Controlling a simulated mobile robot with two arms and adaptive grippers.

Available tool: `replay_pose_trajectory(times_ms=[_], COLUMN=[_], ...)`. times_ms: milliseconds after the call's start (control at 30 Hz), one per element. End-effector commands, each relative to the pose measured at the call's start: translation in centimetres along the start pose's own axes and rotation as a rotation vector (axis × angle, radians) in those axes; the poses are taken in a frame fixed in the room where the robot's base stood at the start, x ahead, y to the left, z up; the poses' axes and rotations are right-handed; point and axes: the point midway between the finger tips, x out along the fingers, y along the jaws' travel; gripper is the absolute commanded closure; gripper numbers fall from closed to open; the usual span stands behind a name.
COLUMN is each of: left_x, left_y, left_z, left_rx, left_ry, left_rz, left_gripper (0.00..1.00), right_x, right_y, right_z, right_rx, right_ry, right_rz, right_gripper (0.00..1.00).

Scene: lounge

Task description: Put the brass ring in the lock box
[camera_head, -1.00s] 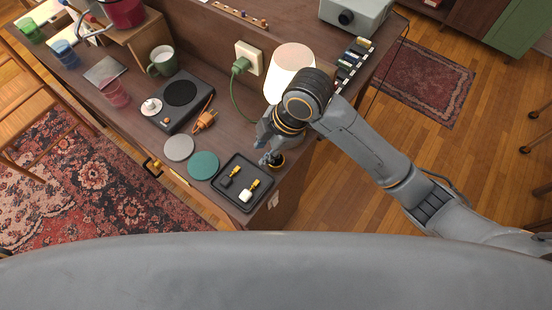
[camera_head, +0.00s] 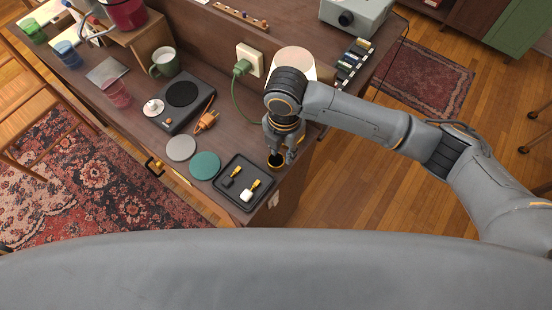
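A small round dark thing with a brass-coloured ring (camera_head: 275,166) sits on the desk beside the black tray; it looks like the brass ring, partly hidden by my fingers. My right gripper (camera_head: 281,156) points down right over it, its fingers apart. Whether they touch it I cannot tell. I cannot make out a lock box for certain. My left gripper is not in view.
The black tray (camera_head: 220,186) holds two small brass-ended pieces, one black-handled and one white-handled. Teal (camera_head: 205,166) and grey (camera_head: 181,148) discs lie left of it. A white lampshade-like cylinder (camera_head: 295,61) stands close behind my gripper.

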Motion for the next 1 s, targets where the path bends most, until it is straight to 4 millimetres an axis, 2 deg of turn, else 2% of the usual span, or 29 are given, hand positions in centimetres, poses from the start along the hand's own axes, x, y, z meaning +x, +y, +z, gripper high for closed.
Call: replay_pose_trajectory(times_ms=[233,367,500,767,900,1000], left_x=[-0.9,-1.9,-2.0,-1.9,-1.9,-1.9], left_y=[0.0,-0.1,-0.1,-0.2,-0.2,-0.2], left_z=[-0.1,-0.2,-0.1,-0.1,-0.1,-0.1], left_rx=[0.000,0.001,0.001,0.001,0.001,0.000], left_ry=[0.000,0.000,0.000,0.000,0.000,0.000], left_rz=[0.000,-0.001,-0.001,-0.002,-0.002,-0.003], left_gripper=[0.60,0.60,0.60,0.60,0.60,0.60], right_x=[1.9,3.9,5.5,6.0,6.0,6.0], right_y=[-0.1,-0.2,-0.1,-0.1,-0.1,-0.1], right_z=[0.0,0.0,0.0,0.1,0.1,0.1], right_rx=[0.001,0.001,0.000,-0.001,-0.001,-0.001], right_ry=[0.002,0.002,0.000,-0.001,-0.001,-0.001], right_rz=[-0.003,-0.003,0.000,0.002,0.002,0.002], right_gripper=[0.72,0.72,0.72,0.72,0.98,1.00])
